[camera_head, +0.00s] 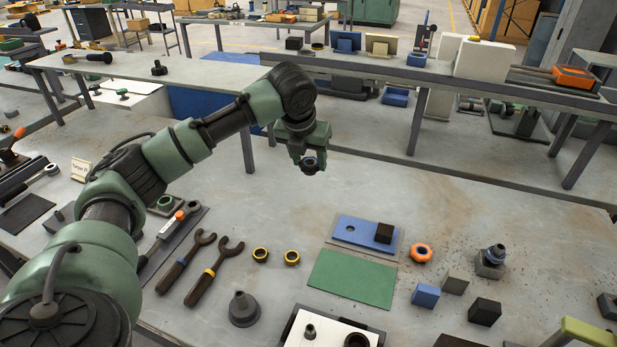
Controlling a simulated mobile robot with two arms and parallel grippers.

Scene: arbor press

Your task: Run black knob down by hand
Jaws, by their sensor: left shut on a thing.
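My left gripper (309,164) hangs over the far part of the grey workbench, pointing down. It is shut on a small dark round piece (310,162), which looks like the black knob and is held clear of the bench top. The jaws partly hide it, so its underside and hole are hard to make out. A small block with an upright round post and grey-blue top (491,257) stands on the bench to the right. My right gripper is not in view.
An orange ring (421,252), a blue plate (356,233), a green mat (352,278), two brass-coloured rings (292,257), two wrenches (213,271) and a grey flanged piece (243,309) lie nearer. Small blocks (485,311) are at right. The bench beneath my gripper is clear.

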